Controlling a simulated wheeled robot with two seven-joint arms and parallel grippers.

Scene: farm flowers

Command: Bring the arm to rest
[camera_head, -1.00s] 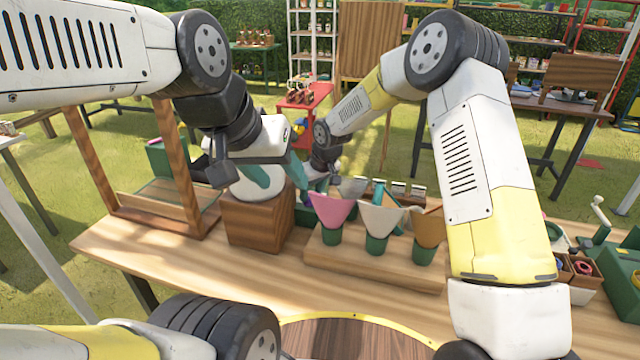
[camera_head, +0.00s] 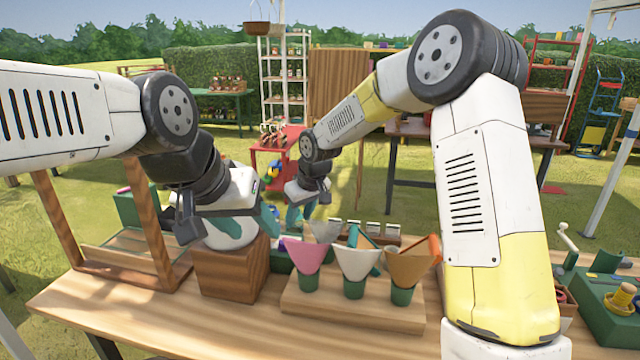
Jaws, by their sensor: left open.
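My left arm comes in from the left. Its gripper (camera_head: 252,224) hangs low over a wooden block (camera_head: 231,272), with teal fingers spread apart. My right arm bends over from the right. Its gripper (camera_head: 297,214) is farther back, behind the paper cones, with teal fingers pointing down. Its fingertips are partly hidden, and I cannot tell whether it is open.
Pink (camera_head: 304,253), cream (camera_head: 356,263) and tan (camera_head: 409,267) cones stand in green cups on a wooden stand (camera_head: 350,307). A wooden frame (camera_head: 148,230) stands left of the block. Green equipment (camera_head: 612,310) is at the right. Bare tabletop (camera_head: 150,320) lies in front.

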